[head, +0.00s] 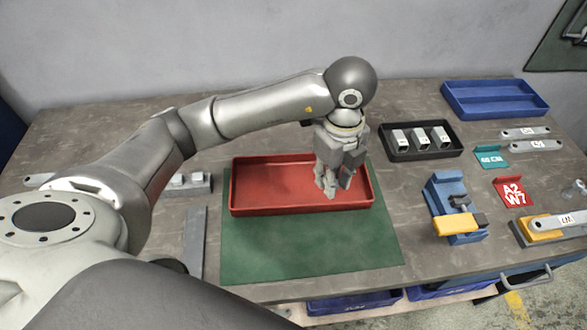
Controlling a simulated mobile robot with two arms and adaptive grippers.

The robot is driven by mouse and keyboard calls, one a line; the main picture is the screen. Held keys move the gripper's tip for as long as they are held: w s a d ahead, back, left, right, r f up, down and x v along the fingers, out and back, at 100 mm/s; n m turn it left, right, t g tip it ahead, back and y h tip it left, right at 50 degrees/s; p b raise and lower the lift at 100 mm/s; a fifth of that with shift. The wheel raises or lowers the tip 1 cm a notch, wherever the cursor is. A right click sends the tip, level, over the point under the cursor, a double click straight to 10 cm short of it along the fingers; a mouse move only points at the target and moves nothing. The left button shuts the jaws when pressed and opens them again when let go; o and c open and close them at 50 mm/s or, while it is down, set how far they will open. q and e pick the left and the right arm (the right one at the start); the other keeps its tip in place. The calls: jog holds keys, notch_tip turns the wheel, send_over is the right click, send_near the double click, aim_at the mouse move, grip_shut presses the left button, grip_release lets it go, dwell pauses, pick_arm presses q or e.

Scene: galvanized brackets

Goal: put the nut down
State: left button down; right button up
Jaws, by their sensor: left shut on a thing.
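My left gripper (331,192) points down over the right half of the red tray (250,208), with its fingertips low, at about the tray's floor. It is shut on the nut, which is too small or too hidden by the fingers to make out. The red tray looks empty otherwise and lies on a green mat (300,250). I cannot tell whether the nut touches the tray floor. My right gripper is not in view.
A black tray (441,154) with several metal blocks stands right of the red tray. A blue fixture (447,194) with a yellow part is at the right. A blue tray (493,112) is at the back right. A grey block (186,186) sits left. The mat's front is clear.

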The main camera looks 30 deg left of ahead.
pick_arm(q)
jog(key=w+a+f+p, duration=0.1)
jog(key=w+a+f, duration=0.1)
jog(key=a, duration=0.3)
jog(key=p, duration=0.1)
send_over(300, 186)
jog(key=f, duration=0.3)
jog(key=d+f, duration=0.1)
jog(key=shift+s+f, duration=0.2)
jog(key=shift+f, duration=0.15)
jog(key=shift+w+a+f, duration=0.1)
jog(key=shift+a+f, duration=0.05)
jog(key=shift+f, duration=0.05)
jog(key=f+p, duration=0.1)
jog(key=a+f+p, duration=0.1)
jog(key=f, duration=0.1)
jog(key=shift+w, duration=0.1)
jog(key=shift+f, duration=0.55)
jog(key=shift+d+f, duration=0.1)
jog(key=c, duration=1.3)
grip_release()
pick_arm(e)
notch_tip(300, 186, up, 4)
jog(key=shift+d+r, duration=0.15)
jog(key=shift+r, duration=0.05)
pick_arm(q)
jog(key=shift+o, duration=0.2)
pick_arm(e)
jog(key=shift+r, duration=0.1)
